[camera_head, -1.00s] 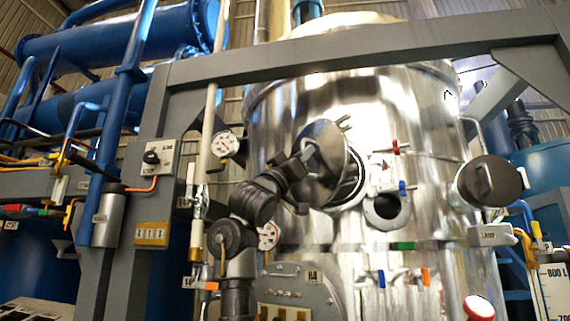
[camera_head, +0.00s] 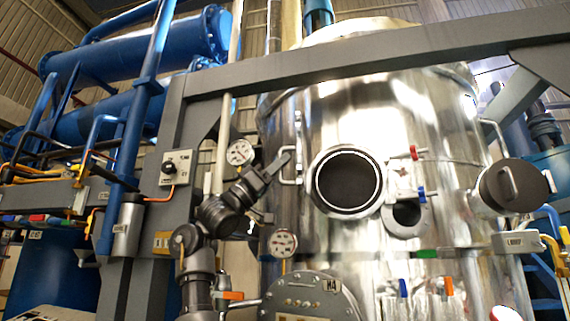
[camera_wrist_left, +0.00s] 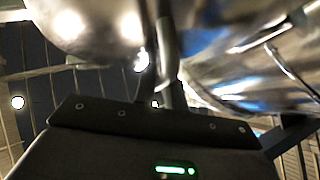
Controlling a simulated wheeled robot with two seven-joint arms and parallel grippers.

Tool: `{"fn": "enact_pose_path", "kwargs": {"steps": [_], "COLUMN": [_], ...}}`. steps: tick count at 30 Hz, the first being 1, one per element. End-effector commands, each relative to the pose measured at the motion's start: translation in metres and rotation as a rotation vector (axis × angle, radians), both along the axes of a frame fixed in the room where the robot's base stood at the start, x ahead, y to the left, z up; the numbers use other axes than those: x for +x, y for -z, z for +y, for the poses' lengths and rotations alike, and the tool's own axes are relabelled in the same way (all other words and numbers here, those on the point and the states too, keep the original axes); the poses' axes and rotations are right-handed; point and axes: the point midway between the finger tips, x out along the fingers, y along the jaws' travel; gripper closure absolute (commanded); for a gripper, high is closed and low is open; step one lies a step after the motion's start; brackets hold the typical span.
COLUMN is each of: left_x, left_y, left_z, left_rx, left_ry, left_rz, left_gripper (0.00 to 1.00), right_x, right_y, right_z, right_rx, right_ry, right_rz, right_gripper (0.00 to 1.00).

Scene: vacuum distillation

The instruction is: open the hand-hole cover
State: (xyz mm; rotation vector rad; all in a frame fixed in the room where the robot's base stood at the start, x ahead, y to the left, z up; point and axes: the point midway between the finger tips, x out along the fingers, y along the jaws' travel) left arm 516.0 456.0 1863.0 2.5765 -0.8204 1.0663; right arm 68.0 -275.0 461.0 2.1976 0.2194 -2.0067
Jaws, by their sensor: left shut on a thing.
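The hand-hole cover (camera_head: 299,135) stands swung out on the left side of the round hand-hole (camera_head: 348,182), seen almost edge-on. The hole is uncovered, with a bright rim and a dark inside. The cover's bar handle (camera_head: 290,178) faces left. My left gripper (camera_head: 284,162) comes in from the lower left and is shut on this handle. In the left wrist view, dark gripper housing fills the bottom, and blurred shiny metal lies beyond it; the fingertips are hard to make out. My right gripper is in neither view.
The shiny vessel (camera_head: 440,120) fills the middle. A smaller port (camera_head: 405,215) with red and blue valve handles sits right of the hole. A dark round cover (camera_head: 512,186) sticks out at the right. Gauges (camera_head: 240,153) and pipes stand near my left arm. A grey beam (camera_head: 380,57) crosses above.

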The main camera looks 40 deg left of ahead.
Motion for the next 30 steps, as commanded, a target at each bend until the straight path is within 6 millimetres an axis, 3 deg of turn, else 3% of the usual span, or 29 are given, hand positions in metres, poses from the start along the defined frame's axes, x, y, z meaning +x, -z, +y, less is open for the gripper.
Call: {"fn": "enact_pose_path", "kwargs": {"steps": [14,15,16,25,30], "left_x": [-0.001,-0.001,-0.001,-0.001,-0.012], "left_y": [-0.003,-0.003,-0.003,0.000,0.017], "left_z": [0.003,0.003,0.003,0.003,0.011], "left_rx": [-0.009,-0.008,-0.007,-0.003,-0.003], "left_ry": [-0.001,-0.002,-0.001,-0.002,-0.004], "left_rz": [-0.002,-0.003,-0.002,-0.001,-0.001], "left_gripper": [1.00,0.84,0.80,0.79,0.79], "right_x": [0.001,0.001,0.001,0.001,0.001], "right_y": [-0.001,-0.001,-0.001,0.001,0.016], "right_z": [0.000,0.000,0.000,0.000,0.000], "right_rx": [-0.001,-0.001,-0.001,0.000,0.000], "right_ry": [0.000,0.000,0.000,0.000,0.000], "right_rz": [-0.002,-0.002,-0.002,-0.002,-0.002], "right_gripper": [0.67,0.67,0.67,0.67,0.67]}}
